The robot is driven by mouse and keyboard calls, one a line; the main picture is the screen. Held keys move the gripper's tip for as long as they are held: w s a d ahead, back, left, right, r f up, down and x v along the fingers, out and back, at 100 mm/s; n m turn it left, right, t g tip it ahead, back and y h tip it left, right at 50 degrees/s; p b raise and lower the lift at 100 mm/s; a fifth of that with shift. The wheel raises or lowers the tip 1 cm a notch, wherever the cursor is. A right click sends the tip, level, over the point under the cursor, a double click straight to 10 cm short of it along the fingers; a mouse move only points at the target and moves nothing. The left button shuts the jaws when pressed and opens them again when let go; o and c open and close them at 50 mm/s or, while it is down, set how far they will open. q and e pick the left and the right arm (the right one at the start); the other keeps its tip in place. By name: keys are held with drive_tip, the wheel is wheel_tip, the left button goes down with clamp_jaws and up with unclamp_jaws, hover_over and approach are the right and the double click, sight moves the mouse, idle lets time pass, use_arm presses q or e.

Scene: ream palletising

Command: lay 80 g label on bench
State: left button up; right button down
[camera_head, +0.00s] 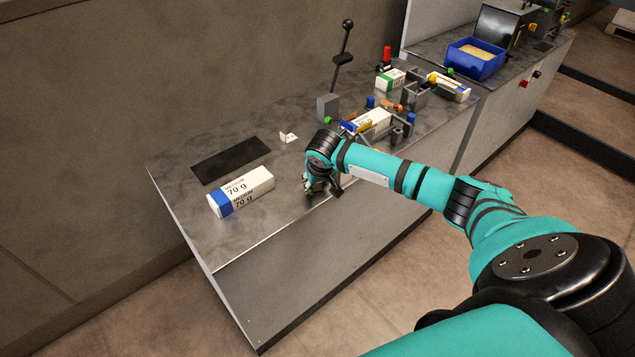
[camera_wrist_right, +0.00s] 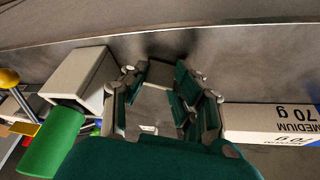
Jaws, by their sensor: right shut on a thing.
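My right gripper (camera_head: 318,184) is low over the front part of the bench (camera_head: 268,228), between the 70 g ream and the fixtures. In the right wrist view its fingers (camera_wrist_right: 160,92) are closed around a pale flat piece (camera_wrist_right: 153,106), which I take to be the label; no print on it can be read. In the head view the hand hides this piece, and I cannot tell whether it touches the bench. A small folded white card (camera_head: 288,137) stands farther back on the bench; its print is too small to read. My left gripper is out of view.
A blue-and-white 70 g ream (camera_head: 241,191) lies left of the gripper, by a black mat (camera_head: 231,160). A grey block (camera_head: 327,107), a lever, another ream (camera_head: 372,121) and coloured fixtures stand to the right. A blue bin (camera_head: 474,60) is farther back.

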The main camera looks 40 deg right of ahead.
drive_tip(key=c, duration=1)
unclamp_jaws()
drive_tip(key=shift+f, duration=0.15)
drive_tip(key=shift+c, duration=0.2)
drive_tip(key=v, duration=1.2)
